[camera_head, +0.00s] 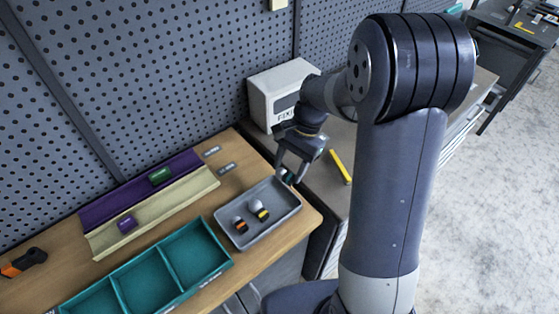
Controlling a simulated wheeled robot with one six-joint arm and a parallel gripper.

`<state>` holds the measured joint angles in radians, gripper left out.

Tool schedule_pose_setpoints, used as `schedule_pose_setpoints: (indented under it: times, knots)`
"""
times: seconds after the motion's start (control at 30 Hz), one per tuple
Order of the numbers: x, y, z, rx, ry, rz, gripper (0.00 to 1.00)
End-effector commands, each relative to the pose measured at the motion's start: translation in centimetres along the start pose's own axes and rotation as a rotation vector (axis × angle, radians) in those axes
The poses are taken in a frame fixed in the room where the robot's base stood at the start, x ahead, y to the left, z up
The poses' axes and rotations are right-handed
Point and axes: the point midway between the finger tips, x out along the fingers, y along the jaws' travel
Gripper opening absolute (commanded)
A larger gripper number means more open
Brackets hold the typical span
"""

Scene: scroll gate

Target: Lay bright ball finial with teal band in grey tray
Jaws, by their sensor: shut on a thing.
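My gripper (288,174) is at the far right corner of the grey tray (280,206), with its jaws pointing down. It is shut on a small finial (288,177) that shows a bit of teal and a pale part. The fingers hide most of the finial. I cannot tell whether it touches the tray. Inside the tray lie a finial with an orange band (240,225) and a finial with a yellow band (261,211). The right part of the tray floor is bare.
A teal compartment box (190,262) stands left of the tray. Purple and cream trays (155,208) hold a green and a purple block. A white box (270,95) stands behind my gripper. A yellow bar (341,167) lies to the right. An orange and black tool (24,262) is far left.

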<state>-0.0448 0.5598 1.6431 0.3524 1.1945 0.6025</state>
Motion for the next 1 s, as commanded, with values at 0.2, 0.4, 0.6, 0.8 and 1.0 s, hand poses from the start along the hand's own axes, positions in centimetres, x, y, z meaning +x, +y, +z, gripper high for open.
schedule_pose_setpoints:
  times: [0.2,0.4,0.6,0.8,1.0]
  knots:
    - [-0.7,-0.5,3.0,0.188,0.016,-0.079,0.22]
    - [-0.1,-0.5,3.0,0.219,0.017,-0.089,0.22]
    - [1.2,-0.3,2.5,0.216,0.018,-0.088,0.22]
    - [3.0,-0.2,1.7,0.215,0.018,-0.088,0.22]
    - [4.8,0.0,1.0,0.215,0.017,-0.087,0.22]
